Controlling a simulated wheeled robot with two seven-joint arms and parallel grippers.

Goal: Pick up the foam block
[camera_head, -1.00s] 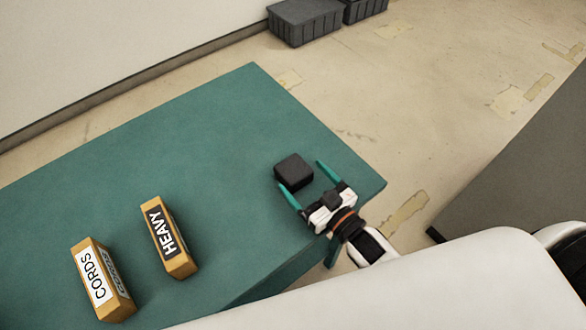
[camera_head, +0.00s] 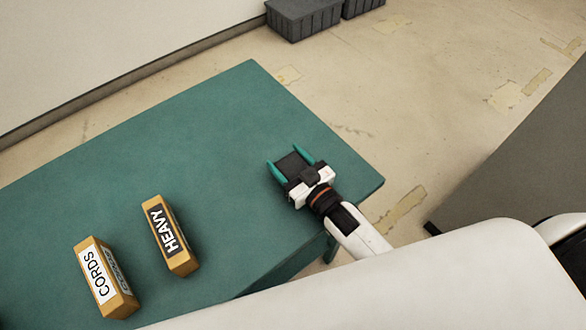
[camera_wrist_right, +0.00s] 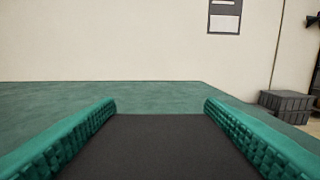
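The foam block (camera_head: 292,163) is a dark, nearly black block near the right end of the green table. My right gripper (camera_head: 286,157) has its two green fingers along opposite sides of it, shut on it. In the right wrist view the block (camera_wrist_right: 160,145) fills the space between the fingers (camera_wrist_right: 160,106), with no visible gap at either side. I cannot tell whether its underside touches the table. My left gripper is not in view.
On the green table (camera_head: 200,130) stand a box labelled HEAVY (camera_head: 171,236) and a box labelled CORDS (camera_head: 104,278), both left of my right arm. Grey bins (camera_head: 303,18) are on the floor by the wall. The table's far and middle parts are clear.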

